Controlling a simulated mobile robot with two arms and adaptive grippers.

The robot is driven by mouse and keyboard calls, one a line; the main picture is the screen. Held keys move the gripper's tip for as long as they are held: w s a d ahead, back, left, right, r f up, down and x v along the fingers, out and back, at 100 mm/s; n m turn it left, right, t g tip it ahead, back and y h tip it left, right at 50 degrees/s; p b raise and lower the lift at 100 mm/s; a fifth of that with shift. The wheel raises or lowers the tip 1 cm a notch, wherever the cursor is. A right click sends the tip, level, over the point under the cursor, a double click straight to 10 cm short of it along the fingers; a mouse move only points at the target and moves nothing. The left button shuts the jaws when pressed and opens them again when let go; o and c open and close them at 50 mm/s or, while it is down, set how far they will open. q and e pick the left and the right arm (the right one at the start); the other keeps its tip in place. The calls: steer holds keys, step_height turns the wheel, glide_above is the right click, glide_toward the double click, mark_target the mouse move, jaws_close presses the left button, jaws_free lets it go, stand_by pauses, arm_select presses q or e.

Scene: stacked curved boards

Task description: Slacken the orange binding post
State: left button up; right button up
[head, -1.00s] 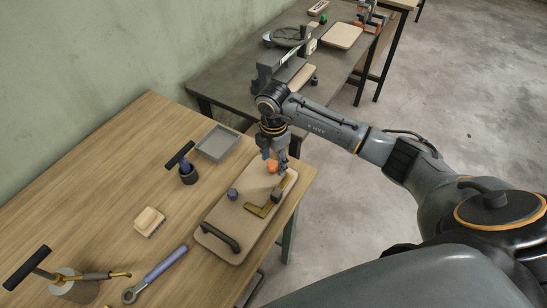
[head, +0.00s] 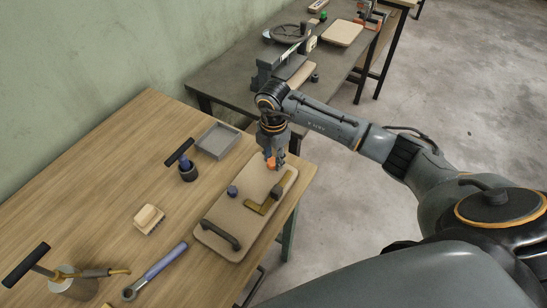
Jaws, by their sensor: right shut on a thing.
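The orange binding post (head: 271,164) stands near the far end of a tan board (head: 215,218) on the wooden table. My right gripper (head: 274,160) points down over the post and is shut on it; its fingers hide part of the post. A blue-grey post (head: 233,191) stands on the same board, to the left of the orange one. A brass L-shaped piece with a dark knob (head: 265,206) and a dark curved handle (head: 222,235) are also on the board. My left gripper is not in view.
A can with a black-handled tool (head: 70,284) stands at lower left. A dark second table (head: 235,88) stands behind.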

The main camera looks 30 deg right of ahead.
steer(key=n+b, duration=0.2)
steer(key=n, duration=0.1)
steer(key=n+b, duration=0.3)
steer(key=shift+w+f+n, duration=0.15)
steer(key=shift+n, duration=0.15)
steer(key=n+b, duration=0.4)
steer(key=n, duration=0.1)
steer(key=n+b, duration=0.5)
steer(key=n, duration=0.1)
steer(key=shift+a+n, duration=0.15)
steer(key=shift+n, duration=0.25)
steer(key=n+b, duration=0.3)
steer(key=n, duration=0.1)
steer(key=shift+n, duration=0.4)
steer(key=shift+r, duration=0.2)
steer(key=o, duration=1.1)
steer(key=shift+o, duration=0.2)
